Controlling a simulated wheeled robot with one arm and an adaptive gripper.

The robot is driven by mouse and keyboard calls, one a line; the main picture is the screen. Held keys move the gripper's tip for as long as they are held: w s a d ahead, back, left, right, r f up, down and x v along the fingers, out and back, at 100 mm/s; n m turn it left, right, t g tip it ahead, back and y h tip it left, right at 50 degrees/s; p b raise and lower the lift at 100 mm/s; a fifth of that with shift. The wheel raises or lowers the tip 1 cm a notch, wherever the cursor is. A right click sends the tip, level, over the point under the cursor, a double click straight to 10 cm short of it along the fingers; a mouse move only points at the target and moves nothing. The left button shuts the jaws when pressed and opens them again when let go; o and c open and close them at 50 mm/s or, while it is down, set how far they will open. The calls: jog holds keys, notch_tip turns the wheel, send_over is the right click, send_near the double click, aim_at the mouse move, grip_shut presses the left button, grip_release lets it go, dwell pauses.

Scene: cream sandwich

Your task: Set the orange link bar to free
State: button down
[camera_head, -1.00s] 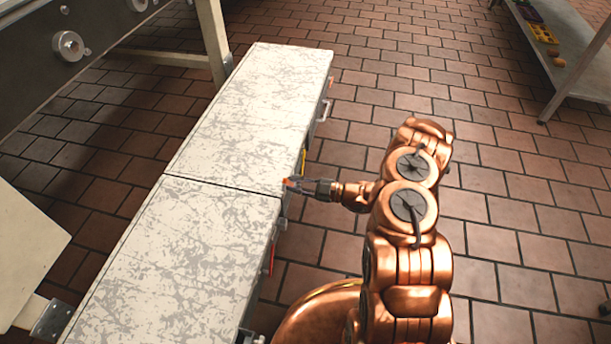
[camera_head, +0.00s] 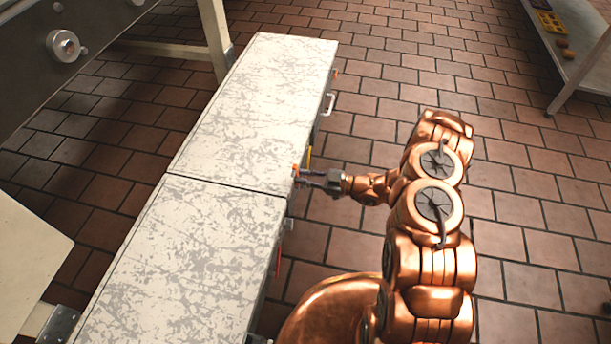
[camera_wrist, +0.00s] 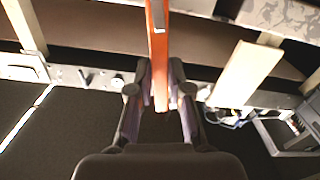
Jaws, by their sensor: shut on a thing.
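The orange link bar (camera_wrist: 158,50) runs upright through the top middle of the wrist view, with its lower end between my fingers. My gripper (camera_wrist: 160,85) is shut on the bar, one dark finger on each side of it. In the head view my gripper (camera_head: 303,175) is at the right side of the white scratched cabinets, close to the seam between their tops. Only a small orange spot (camera_head: 295,170) shows at its fingertips there. The bar's far end is cut off by the wrist view's top edge.
Two pale cabinet tops (camera_head: 225,225) stand left of my arm. A silver handle (camera_head: 330,104) sticks out from the far cabinet's side. A yellow part (camera_head: 309,157) is close behind my gripper. Tiled floor (camera_head: 540,220) lies open to the right; a shelf (camera_head: 580,65) stands at top right.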

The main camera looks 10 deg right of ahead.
jog(key=shift+a, duration=0.1)
jog(key=c, duration=1.1)
grip_release()
jog(key=v, duration=1.2)
jog(key=shift+f, duration=0.1)
jog(key=shift+c, duration=0.2)
